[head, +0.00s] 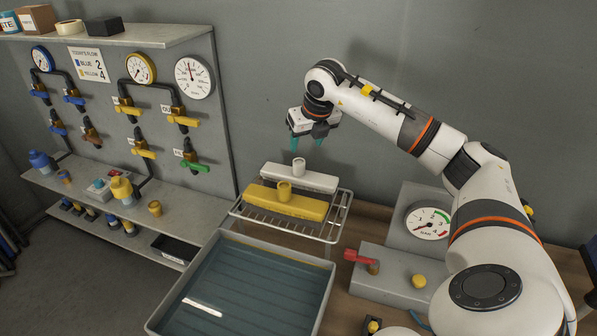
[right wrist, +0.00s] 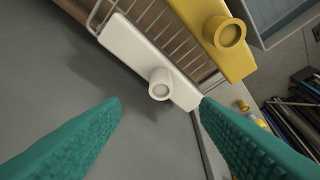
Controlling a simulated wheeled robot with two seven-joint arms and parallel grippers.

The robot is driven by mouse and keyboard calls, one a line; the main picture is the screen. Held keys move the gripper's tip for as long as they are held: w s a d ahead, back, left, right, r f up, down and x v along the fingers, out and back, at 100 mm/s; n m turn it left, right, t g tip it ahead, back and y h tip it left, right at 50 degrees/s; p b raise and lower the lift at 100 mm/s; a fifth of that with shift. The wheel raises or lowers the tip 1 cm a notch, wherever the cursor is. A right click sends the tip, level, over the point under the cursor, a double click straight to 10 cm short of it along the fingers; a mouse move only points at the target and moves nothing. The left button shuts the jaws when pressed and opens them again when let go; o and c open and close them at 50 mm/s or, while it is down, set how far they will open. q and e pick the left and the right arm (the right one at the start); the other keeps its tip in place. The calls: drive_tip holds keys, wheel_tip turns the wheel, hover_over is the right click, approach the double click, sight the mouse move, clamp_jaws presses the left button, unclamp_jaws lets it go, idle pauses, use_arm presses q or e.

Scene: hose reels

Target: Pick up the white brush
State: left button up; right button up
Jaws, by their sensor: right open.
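The white brush (head: 306,178) lies on a wire rack behind the yellow brush (head: 287,203). Each is a long block with a short round socket on top. My right gripper (head: 308,143) is open and empty, with teal fingers pointing down above the white brush and apart from it. In the right wrist view the white brush (right wrist: 140,55) is beyond the fingertips (right wrist: 160,100), its socket between them and a little above. The yellow brush (right wrist: 222,35) is at the top right there. My left gripper is not in view.
The wire rack (head: 336,222) stands on the bench behind a grey tray of water (head: 325,290). A gauge box (head: 427,222) and a red-handled valve (head: 358,257) are to the right. A valve panel (head: 215,130) stands at left, with a grey wall behind.

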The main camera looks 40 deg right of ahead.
sight(299, 162)
drive_tip(key=p+x, duration=0.1)
drive_tip(key=x, duration=0.4)
drive_tip(key=shift+s+a+p, duration=0.15)
drive_tip(key=shift+s+p, duration=0.05)
drive_tip(key=shift+p, duration=0.15)
drive_tip(key=shift+w+f, duration=0.15)
drive_tip(key=shift+f, duration=0.15)
drive_tip(key=p+x, duration=0.1)
drive_tip(key=x, duration=0.1)
drive_tip(key=p+x, duration=0.2)
drive_tip(key=shift+w, duration=0.25)
drive_tip(key=shift+w+d+f, duration=0.2)
drive_tip(key=shift+f, duration=0.3)
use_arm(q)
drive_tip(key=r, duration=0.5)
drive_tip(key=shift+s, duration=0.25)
use_arm(e)
drive_tip(key=shift+c, duration=1.2)
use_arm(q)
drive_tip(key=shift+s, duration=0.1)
use_arm(e)
clamp_jaws()
